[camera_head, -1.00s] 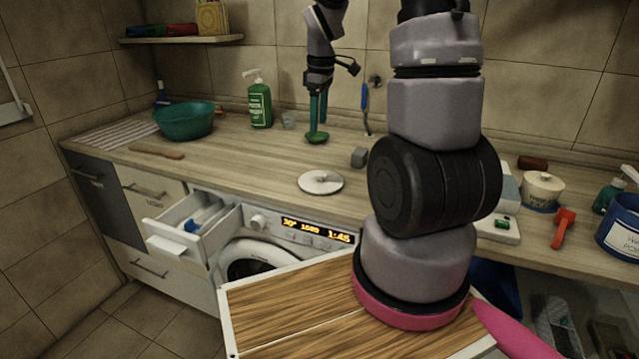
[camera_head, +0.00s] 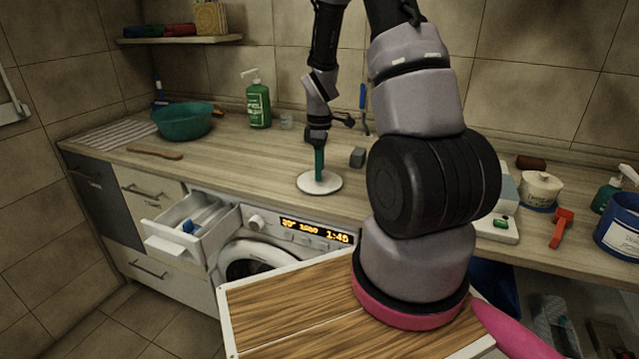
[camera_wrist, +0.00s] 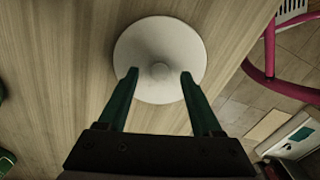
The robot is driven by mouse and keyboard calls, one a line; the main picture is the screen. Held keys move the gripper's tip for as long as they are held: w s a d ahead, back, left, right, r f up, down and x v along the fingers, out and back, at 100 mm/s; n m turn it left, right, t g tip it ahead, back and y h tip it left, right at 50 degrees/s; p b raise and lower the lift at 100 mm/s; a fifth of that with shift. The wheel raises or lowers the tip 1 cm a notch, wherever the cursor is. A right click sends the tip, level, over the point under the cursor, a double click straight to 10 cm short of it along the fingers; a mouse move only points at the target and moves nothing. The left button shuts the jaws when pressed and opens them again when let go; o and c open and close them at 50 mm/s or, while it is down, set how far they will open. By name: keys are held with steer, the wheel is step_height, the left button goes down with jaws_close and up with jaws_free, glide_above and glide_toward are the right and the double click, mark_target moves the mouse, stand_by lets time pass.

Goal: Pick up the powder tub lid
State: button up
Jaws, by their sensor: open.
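The powder tub lid, a flat white disc with a small centre knob (camera_head: 304,183), lies on the wooden counter above the washing machine. It fills the upper middle of the wrist view (camera_wrist: 160,38). My gripper (camera_head: 319,174) points down over the lid with green fingers. In the wrist view my gripper (camera_wrist: 159,74) is open, with one fingertip on each side of the knob and nothing held. I cannot tell whether the fingertips touch the lid. A blue tub with a white label (camera_head: 622,228) stands at the right edge, partly cut off.
A small grey block (camera_head: 357,157) sits behind and right of the lid. A green pump bottle (camera_head: 258,104) and teal basin (camera_head: 183,121) stand farther back left. An open detergent drawer (camera_head: 195,225) juts out below the counter.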

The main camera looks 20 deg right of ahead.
steer(key=shift+f, duration=0.9)
jaws_close()
